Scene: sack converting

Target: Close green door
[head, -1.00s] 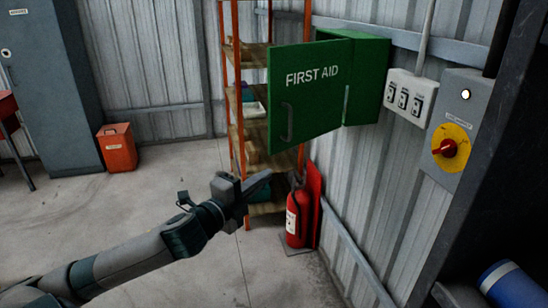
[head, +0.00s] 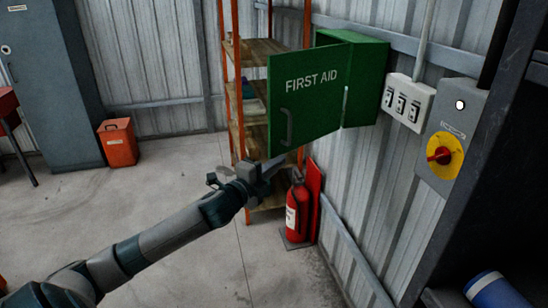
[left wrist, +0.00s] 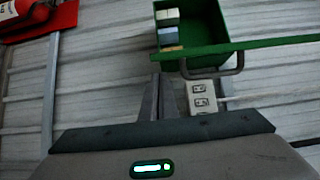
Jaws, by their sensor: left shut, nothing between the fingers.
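The green first aid cabinet (head: 366,82) is fixed to the wall, and its green door (head: 306,99) stands open, swung out to the left. The door has white "FIRST AID" lettering and a dark handle (head: 287,126) near its free edge. My left gripper (head: 280,161) is shut and empty, just below the door's lower edge near the handle. In the left wrist view, the fingers (left wrist: 158,98) point toward the door edge (left wrist: 250,45), with the handle (left wrist: 212,70) right beside the tips. Whether they touch is unclear. The open cabinet (left wrist: 190,22) shows boxes inside. My right gripper is not in view.
A red fire extinguisher (head: 298,208) stands below the cabinet. An orange shelf rack (head: 236,90) is behind the door. A socket box (head: 407,101) and a switch panel (head: 450,140) are on the wall to the right.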

